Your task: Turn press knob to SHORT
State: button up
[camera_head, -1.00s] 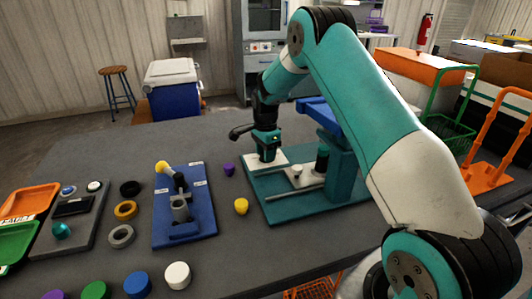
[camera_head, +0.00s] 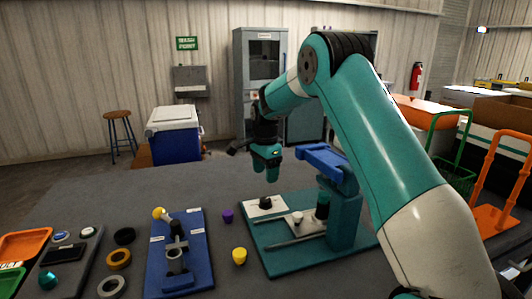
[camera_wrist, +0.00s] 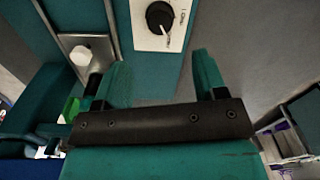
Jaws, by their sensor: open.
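The press (camera_head: 343,222) is a teal stand with a blue arm on a teal base. Its black knob (camera_head: 266,203) sits on a white plate (camera_head: 252,213) at the base's far left corner. In the wrist view the knob (camera_wrist: 159,16) is at the top, with a pale pointer mark toward the lower right of the picture. Small print beside it is too small to read surely. My gripper (camera_head: 266,178) is open and empty above the knob, apart from it. Its two fingers (camera_wrist: 161,75) show below the plate in the wrist view.
A white button (camera_head: 298,217) and a dark cylinder with a teal top stand on the press base. A purple piece (camera_head: 228,215) and a yellow piece (camera_head: 239,256) lie left of it. A blue fixture (camera_head: 180,258) stands farther left. The table behind is clear.

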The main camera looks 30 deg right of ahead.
notch_tip(320, 180, up, 8)
jog(key=shift+f, duration=0.25)
dwell(0.4)
jog(key=s+a+r+n+y, duration=0.1)
jog(key=s+a+r+n, duration=0.3)
jog(key=s+a+n, duration=0.95)
jog(key=s+a+f+n+y, duration=0.1)
jog(key=s+a+n, duration=0.5)
jog(key=s, duration=0.5)
jog(key=s+a+n+y, duration=0.2)
jog(key=s+a+n, duration=0.4)
jog(key=s, duration=0.5)
jog(key=shift+s+a+f, duration=0.3)
jog(key=shift+a+f, duration=0.1)
jog(key=shift+a, duration=0.05)
